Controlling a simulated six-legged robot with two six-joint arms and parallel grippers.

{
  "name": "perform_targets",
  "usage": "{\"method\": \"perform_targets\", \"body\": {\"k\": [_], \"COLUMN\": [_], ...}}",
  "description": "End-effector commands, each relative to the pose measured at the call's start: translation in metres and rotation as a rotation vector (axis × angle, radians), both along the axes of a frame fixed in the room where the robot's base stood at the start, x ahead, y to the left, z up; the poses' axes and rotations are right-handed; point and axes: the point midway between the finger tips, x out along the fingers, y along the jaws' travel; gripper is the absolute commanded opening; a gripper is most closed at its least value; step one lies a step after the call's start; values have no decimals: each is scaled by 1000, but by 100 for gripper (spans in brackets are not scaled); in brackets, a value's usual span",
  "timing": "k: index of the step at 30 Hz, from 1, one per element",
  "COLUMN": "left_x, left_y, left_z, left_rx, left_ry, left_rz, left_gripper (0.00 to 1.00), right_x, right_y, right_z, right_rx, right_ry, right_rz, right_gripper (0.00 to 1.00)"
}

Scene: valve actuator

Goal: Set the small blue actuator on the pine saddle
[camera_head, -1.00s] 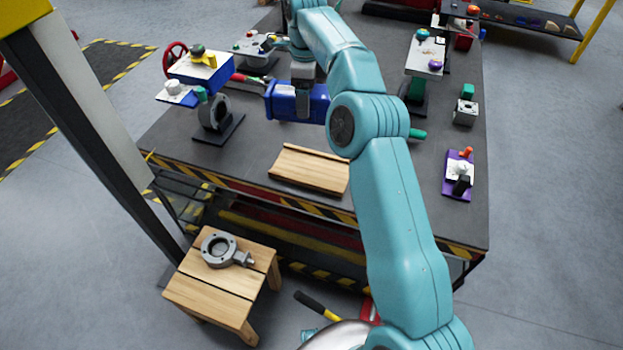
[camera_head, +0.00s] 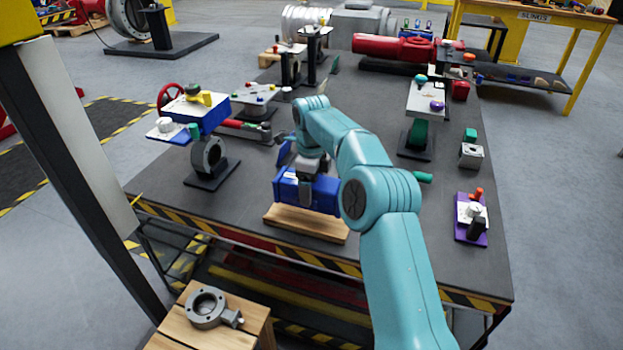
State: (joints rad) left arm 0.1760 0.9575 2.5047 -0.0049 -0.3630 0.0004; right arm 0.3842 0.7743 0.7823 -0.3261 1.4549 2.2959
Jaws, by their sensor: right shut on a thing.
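The small blue actuator (camera_head: 322,193) is at the middle of the camera_head view, lying lengthwise over the pine saddle (camera_head: 300,223). It covers much of the saddle's top; the saddle's front face and right end show below it. I cannot tell whether the two touch. My right gripper (camera_head: 305,174) comes down from above and is shut on the actuator's middle. The teal wrist and forearm hide part of the actuator's right end and the table behind. My left gripper is not in view.
A green-stemmed stand (camera_head: 417,138) and a purple-based part (camera_head: 471,218) are to the right. A wooden stool (camera_head: 180,330) with a grey valve body (camera_head: 207,308) stands in front.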

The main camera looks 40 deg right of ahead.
Motion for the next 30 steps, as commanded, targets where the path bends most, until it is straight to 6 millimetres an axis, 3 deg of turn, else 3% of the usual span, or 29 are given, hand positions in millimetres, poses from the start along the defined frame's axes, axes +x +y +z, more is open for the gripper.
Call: {"method": "perform_targets", "body": {"k": [5, 13, 24, 25, 26, 30], "left_x": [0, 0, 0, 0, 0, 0], "left_y": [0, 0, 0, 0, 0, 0], "left_z": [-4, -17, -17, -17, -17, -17], "left_rx": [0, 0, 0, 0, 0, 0], "left_ry": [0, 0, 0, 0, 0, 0], "left_rz": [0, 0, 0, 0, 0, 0], "left_gripper": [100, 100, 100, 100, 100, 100], "right_x": [1, 1, 1, 0, 0, 0], "right_y": [-1, 0, 0, 0, 0, 0], "right_z": [-6, -41, -44, -47, -47, -47], "right_rx": [-3, -3, -2, 0, 0, 0], "right_ry": [-7, -6, -7, -1, -1, -1], "right_rz": [-1, 0, 0, 1, 1, 1], "right_gripper": [0, 0, 0, 91, 100, 100]}}
